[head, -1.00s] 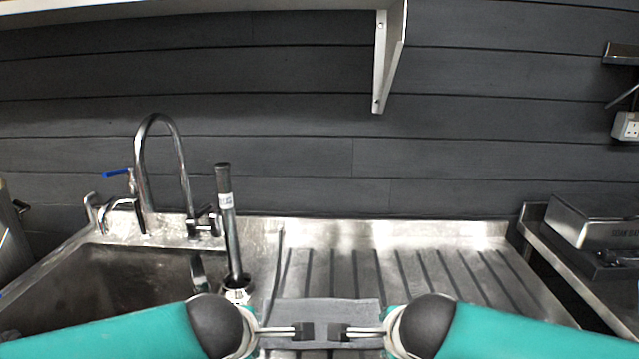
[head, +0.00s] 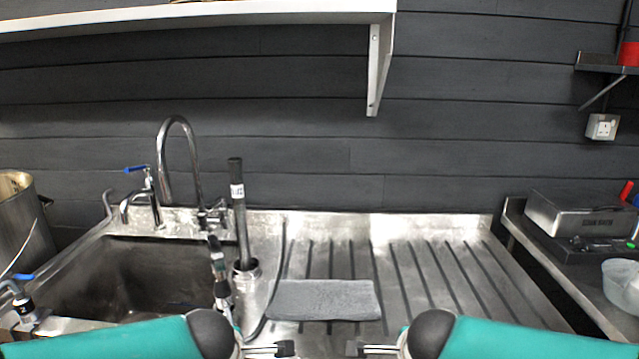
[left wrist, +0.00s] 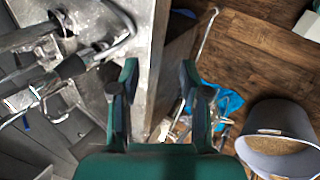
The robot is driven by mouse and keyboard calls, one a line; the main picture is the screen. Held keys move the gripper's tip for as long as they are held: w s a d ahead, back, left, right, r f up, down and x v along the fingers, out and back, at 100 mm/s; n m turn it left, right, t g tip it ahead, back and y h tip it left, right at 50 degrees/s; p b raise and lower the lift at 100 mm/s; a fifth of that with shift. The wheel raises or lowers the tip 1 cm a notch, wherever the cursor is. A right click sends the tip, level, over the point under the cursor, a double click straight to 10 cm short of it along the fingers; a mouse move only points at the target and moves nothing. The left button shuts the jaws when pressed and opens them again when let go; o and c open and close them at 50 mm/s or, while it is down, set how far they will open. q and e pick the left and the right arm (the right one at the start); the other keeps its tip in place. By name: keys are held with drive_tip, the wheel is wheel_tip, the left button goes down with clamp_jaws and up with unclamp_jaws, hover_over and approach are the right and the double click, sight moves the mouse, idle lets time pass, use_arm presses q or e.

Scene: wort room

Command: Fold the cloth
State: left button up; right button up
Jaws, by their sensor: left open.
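The grey cloth (head: 325,299) lies flat as a rectangle on the ribbed steel drainboard in the head view, right of the sink. Its layers cannot be told apart. My left gripper (head: 285,348) is at the bottom of the head view, on the near side of the cloth and apart from it. In the left wrist view its two fingers (left wrist: 158,78) are spread with nothing between them, and the cloth is not seen there. My right gripper (head: 353,348) faces it from the right, also apart from the cloth. Its finger gap is not clear.
The sink (head: 120,280) with taps is at left, and a dark upright rod stands in a metal cup (head: 246,275) left of the cloth. The drainboard (head: 460,280) is clear to the right. A grey bucket (left wrist: 278,135) stands on the floor.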

use_arm(q)
drive_tip(key=s+a+f+g+h+p, duration=0.1)
drive_tip(key=s+f+g+p, duration=0.15)
drive_tip(key=s+f, duration=0.55)
drive_tip(key=s+a+f+g+p, duration=0.15)
drive_tip(key=s+f+g, duration=0.25)
drive_tip(key=f, duration=0.8)
use_arm(e)
drive_tip(key=s+d+f+g+y, duration=0.1)
drive_tip(key=s+f+g, duration=0.4)
drive_tip(key=f, duration=0.5)
drive_tip(key=s+d+f+g, duration=0.2)
drive_tip(key=s+f, duration=0.5)
drive_tip(key=f, duration=0.3)
use_arm(q)
drive_tip(key=s+d+f+m+h, duration=0.4)
drive_tip(key=s+f+m, duration=0.5)
drive_tip(key=m, duration=0.7)
drive_tip(key=shift+s+d+f+m+p, duration=0.3)
drive_tip(key=shift+s+d+f+m, duration=0.1)
drive_tip(key=shift+s+d, duration=0.25)
use_arm(e)
drive_tip(key=s+a+f+n+y, duration=0.4)
drive_tip(key=s+f+n, duration=0.5)
drive_tip(key=n, duration=0.7)
drive_tip(key=shift+s+a+f+n+t, duration=0.35)
drive_tip(key=shift+s+a, duration=0.3)
drive_tip(key=shift+a, duration=0.35)
use_arm(q)
drive_tip(key=shift+a, duration=0.1)
